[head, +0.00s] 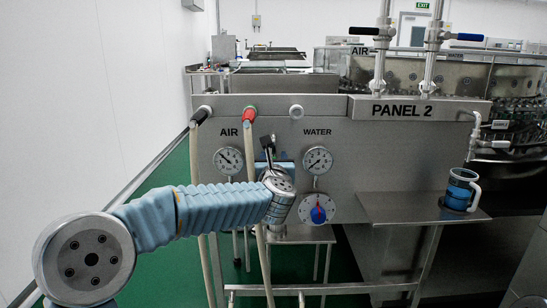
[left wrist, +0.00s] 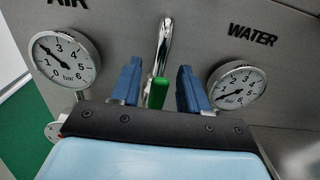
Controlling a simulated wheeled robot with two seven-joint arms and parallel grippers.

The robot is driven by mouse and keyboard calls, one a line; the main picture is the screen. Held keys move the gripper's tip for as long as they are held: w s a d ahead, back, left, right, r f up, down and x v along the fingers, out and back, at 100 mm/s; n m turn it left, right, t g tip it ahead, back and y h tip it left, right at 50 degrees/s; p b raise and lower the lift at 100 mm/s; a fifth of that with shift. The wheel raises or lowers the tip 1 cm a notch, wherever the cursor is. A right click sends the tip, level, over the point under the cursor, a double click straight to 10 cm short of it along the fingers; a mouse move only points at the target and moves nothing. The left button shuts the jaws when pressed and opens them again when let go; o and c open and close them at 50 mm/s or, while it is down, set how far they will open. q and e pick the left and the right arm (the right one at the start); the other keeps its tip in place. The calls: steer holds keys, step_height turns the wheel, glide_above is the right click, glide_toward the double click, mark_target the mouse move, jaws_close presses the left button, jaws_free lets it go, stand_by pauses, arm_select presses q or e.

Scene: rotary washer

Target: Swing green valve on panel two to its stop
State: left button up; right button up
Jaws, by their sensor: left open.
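The green valve handle (left wrist: 157,93) shows in the left wrist view, with a shiny metal stem (left wrist: 164,45) above it, on the panel between the AIR and WATER gauges. My left gripper (left wrist: 159,72) is open, with one blue finger on each side of the handle and visible gaps to both. In the head view my left gripper (head: 273,166) is in front of the panel between the two gauges, and my wrist hides much of the valve. The panel marked PANEL 2 (head: 440,110) is grey metal. My right gripper is not in view.
The AIR gauge (head: 228,161) and WATER gauge (head: 318,160) flank the gripper. A blue and red dial (head: 318,209) sits below the right one. Hoses (head: 196,160) hang at left. A metal shelf (head: 400,207) with a blue mug (head: 459,190) juts out at right.

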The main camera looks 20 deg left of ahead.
arm_select(q)
steer(key=shift+c, duration=0.4)
jaws_close()
steer(key=shift+d, duration=0.1)
steer(key=w+d+f+m+b, duration=0.1)
steer(key=d+f+m, duration=0.4)
steer(key=m, duration=1.3)
steer(key=shift+w+f, duration=0.3)
steer(key=shift+f, duration=0.05)
steer(key=shift+d, duration=0.1)
steer(key=shift+o, duration=0.4)
jaws_free()
